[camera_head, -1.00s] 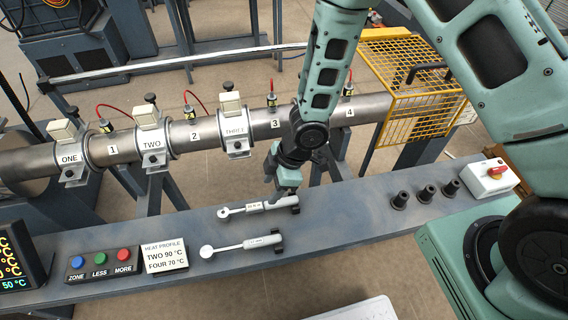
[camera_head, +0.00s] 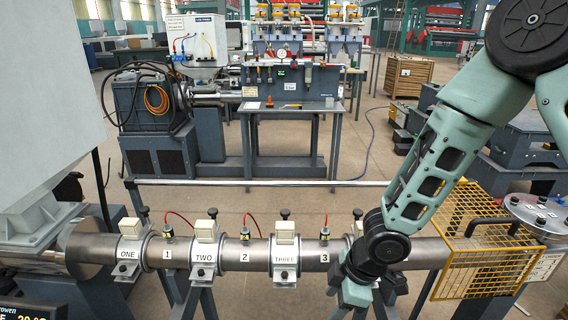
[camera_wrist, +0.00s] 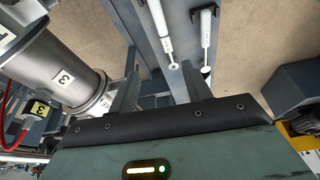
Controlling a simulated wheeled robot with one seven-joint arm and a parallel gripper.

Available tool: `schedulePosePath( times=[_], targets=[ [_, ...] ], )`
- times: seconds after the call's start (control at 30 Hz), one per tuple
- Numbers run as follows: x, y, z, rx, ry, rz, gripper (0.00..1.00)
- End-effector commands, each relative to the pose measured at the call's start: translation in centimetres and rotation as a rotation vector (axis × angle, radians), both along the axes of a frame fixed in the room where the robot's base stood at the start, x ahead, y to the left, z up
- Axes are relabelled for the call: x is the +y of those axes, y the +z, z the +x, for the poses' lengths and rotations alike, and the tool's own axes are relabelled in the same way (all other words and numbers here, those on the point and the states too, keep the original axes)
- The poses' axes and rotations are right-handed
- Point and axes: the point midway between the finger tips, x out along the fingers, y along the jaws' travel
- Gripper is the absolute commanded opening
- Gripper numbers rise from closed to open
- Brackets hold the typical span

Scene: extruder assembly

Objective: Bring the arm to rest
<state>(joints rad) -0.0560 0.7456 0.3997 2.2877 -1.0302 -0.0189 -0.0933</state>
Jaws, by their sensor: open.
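My arm reaches down from the upper right in the head view, over the steel barrel near zone 3. My gripper (camera_head: 355,298) hangs in front of the barrel, its lower end cut off by the bottom edge. In the wrist view my gripper (camera_wrist: 163,88) shows two dark fingers set apart, with nothing between them.
The barrel (camera_head: 260,254) carries clamps labelled ONE, TWO and THREE. A yellow mesh guard (camera_head: 480,240) stands right of my gripper. A pale rail (camera_head: 260,183) runs behind the barrel. Open floor and other machines lie beyond.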

Motion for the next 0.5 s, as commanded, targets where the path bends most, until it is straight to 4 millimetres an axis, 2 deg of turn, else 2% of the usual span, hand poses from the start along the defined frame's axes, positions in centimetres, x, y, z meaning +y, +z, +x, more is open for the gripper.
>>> schedulePosePath(
  times=[0.03,0.13,0.27,0.4,0.5],
  targets=[
    [-0.1,1.8,0.0,-0.017,-0.041,-0.037,0.49],
    [-0.9,5.3,-0.9,-0.027,-0.161,-0.117,0.49],
    [-1.7,9.8,-3.5,-0.018,-0.330,-0.195,0.49],
    [-2.3,14.1,-7.7,0.022,-0.504,-0.240,0.49],
    [-2.5,16.4,-11.1,0.069,-0.614,-0.249,0.49]
  ],
)
